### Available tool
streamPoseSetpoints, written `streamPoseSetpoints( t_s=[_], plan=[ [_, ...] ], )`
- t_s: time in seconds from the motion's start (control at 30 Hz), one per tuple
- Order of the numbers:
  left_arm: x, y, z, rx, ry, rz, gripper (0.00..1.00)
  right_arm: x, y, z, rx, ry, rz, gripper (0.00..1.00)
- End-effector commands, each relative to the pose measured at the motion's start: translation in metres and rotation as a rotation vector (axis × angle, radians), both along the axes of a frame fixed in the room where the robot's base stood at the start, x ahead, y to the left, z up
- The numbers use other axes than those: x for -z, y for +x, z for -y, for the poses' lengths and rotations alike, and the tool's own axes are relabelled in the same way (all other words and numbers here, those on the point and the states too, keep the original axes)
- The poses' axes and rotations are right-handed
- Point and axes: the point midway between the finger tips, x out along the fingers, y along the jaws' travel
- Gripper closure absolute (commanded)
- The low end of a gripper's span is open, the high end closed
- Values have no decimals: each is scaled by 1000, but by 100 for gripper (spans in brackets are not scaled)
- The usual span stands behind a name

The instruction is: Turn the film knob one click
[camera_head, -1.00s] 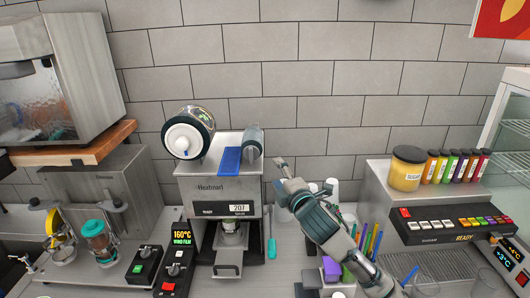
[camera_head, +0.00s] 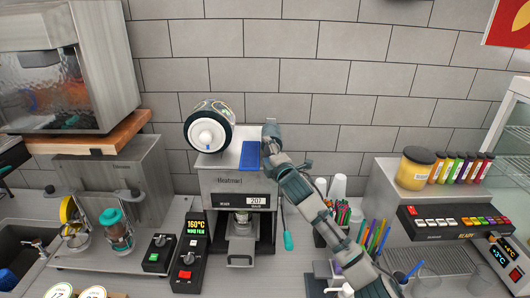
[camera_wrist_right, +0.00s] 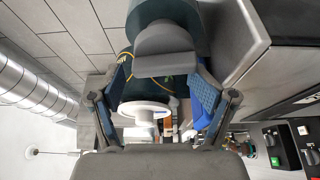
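The cup sealer (camera_head: 237,185) stands against the wall, with a white-ended film roll (camera_head: 208,135) at its top left. My right gripper (camera_head: 270,138) is at the sealer's top right corner, over the end of the second roller, and hides that end in the head view. In the right wrist view, a grey knob (camera_wrist_right: 165,52) on a dark teal round end sits ahead of my right gripper (camera_wrist_right: 160,90). The two fingers are spread apart on either side, below the knob; contact is not clear. The white roll end (camera_wrist_right: 146,111) shows beyond. My left gripper is not in view.
A teal-handled tool (camera_head: 287,240) hangs at the sealer's right. A control box (camera_head: 190,255) stands to the left, and cups and pens (camera_head: 345,220) to the right.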

Motion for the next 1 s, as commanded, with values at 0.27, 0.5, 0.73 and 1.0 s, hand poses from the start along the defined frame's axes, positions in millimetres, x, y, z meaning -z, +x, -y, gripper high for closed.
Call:
streamPoseSetpoints(
  t_s=[0.27,0.5,0.73,1.0],
  plan=[
    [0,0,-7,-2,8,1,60,0,3,14,14,1,1,75],
    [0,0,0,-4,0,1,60,1,2,8,14,-1,-3,77],
    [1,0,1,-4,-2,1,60,2,1,3,11,6,-4,77],
    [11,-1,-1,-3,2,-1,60,6,0,-1,5,103,-5,77]
  ],
)
